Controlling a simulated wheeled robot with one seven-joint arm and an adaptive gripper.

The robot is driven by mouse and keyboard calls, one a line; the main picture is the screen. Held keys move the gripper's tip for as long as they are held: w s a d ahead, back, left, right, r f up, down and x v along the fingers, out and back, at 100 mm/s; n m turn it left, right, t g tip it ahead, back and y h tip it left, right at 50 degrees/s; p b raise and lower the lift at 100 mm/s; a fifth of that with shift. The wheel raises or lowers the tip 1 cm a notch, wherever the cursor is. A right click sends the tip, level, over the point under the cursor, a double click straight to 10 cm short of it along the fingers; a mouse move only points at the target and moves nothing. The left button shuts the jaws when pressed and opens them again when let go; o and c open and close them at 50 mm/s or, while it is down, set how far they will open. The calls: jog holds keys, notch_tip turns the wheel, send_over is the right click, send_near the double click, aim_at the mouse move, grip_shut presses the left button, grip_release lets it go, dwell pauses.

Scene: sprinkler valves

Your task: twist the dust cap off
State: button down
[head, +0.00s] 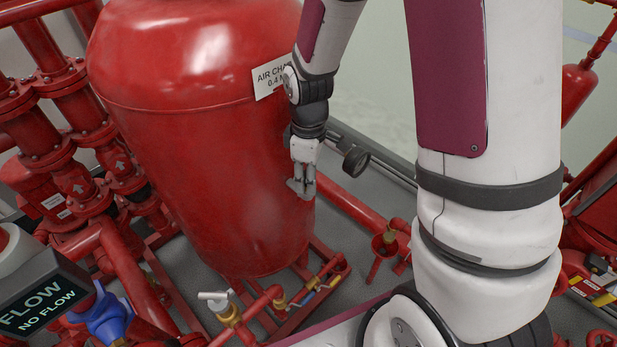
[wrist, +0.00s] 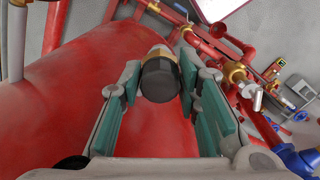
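The dust cap (wrist: 160,82) looks like a short black cylinder in the wrist view, with a pale and brass-coloured fitting (wrist: 160,52) behind it. My gripper (head: 300,189) points down beside the lower right side of the red tank in the head view. In the wrist view my gripper's fingers (wrist: 161,62) are apart, one on each side of the cap, with a gap showing on both sides. I cannot tell how far the cap lies beyond or between the fingertips. I cannot make out the cap in the head view.
The big red air tank (head: 190,120) stands close to the gripper. A dark round piece (head: 355,161) is right of the gripper. A brass valve (head: 228,313) with a pale lever and red pipes run below. A flow sign (head: 45,303) is at lower left.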

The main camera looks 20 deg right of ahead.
jog(key=c, duration=1.1)
grip_release()
jog(key=shift+r+p, duration=1.35)
jog(key=shift+r, duration=1.7)
